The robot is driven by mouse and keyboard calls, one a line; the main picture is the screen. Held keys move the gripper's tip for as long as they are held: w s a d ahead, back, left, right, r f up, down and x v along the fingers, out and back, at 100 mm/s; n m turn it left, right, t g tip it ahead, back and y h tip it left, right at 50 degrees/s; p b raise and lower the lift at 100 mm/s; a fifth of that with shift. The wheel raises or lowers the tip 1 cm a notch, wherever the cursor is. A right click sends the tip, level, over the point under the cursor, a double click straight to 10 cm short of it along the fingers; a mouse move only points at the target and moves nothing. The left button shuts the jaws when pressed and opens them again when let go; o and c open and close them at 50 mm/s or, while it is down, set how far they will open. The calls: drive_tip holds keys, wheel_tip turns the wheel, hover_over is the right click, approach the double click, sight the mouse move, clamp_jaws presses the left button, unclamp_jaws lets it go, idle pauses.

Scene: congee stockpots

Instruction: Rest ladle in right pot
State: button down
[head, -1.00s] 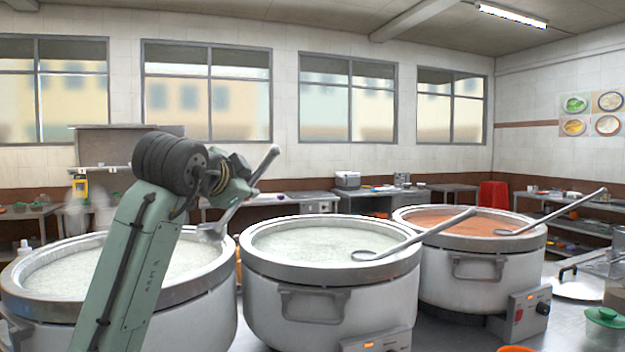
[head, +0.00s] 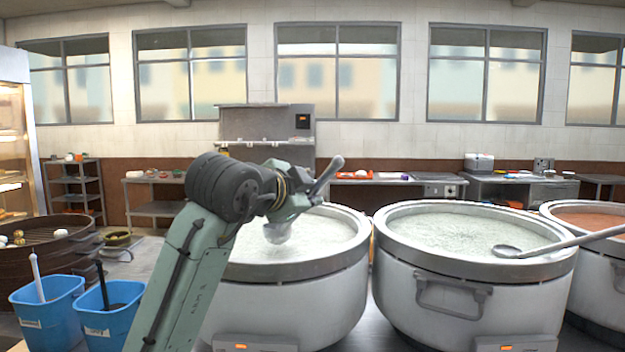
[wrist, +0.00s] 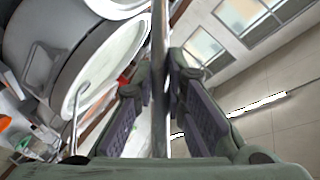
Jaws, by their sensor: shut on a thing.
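My gripper (head: 306,196) is shut on the handle of a steel ladle (head: 328,176). The ladle is tilted, its handle end up and its bowl (head: 278,232) low over the white congee of the left pot (head: 290,268); I cannot tell whether the bowl touches the congee. In the wrist view the ladle shaft (wrist: 160,40) runs between my gripper's fingers (wrist: 160,95). The middle pot (head: 440,262) holds white congee and a second ladle (head: 560,243) leaning on its rim. The right pot (head: 592,246), with reddish content, is cut by the picture's edge.
Two blue buckets (head: 48,310) with handles sticking out stand at the lower left, by a large round steamer (head: 45,262) with buns. Steel counters and shelves (head: 75,185) line the back wall. The pots stand close together, with control boxes in front.

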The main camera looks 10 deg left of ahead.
wheel_tip(320, 180, down, 6)
drive_tip(key=b, duration=0.3)
drive_tip(key=shift+r, duration=0.1)
drive_tip(key=shift+s+d+f, duration=0.1)
drive_tip(key=shift+f, duration=0.2)
idle(0.9)
drive_tip(key=c, duration=1.6)
unclamp_jaws()
drive_tip(key=shift+o, duration=0.2)
drive_tip(key=v, duration=1.2)
drive_tip(key=shift+r, duration=0.1)
